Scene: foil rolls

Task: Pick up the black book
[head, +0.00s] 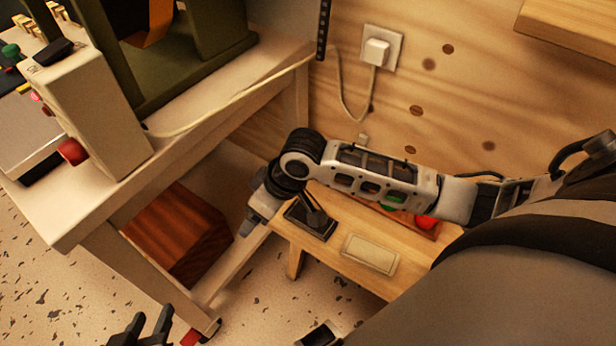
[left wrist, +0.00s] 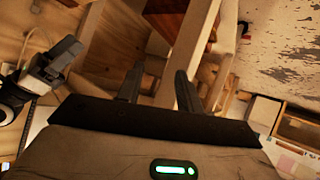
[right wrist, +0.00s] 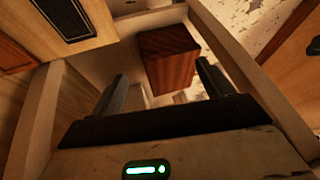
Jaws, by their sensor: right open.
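I cannot make out a clear black book in any view. A flat black object with an upright dark piece (head: 310,221) lies on the low wooden bench in the head view; I cannot tell what it is. My right gripper (head: 249,224) is beside it, pointing down and left. In the right wrist view the right gripper (right wrist: 162,72) is open and empty, facing a reddish-brown wooden block (right wrist: 170,58). My left gripper (head: 150,315) is at the bottom of the head view. In the left wrist view the left gripper (left wrist: 158,72) is open and empty.
The wooden block (head: 178,232) sits under a cream table (head: 190,145) bearing machines. The low bench (head: 345,255) holds a pale flat plate (head: 370,253) and red and green items. A wooden wall (head: 455,90) with an outlet stands behind. Speckled floor (head: 55,270) is free at left.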

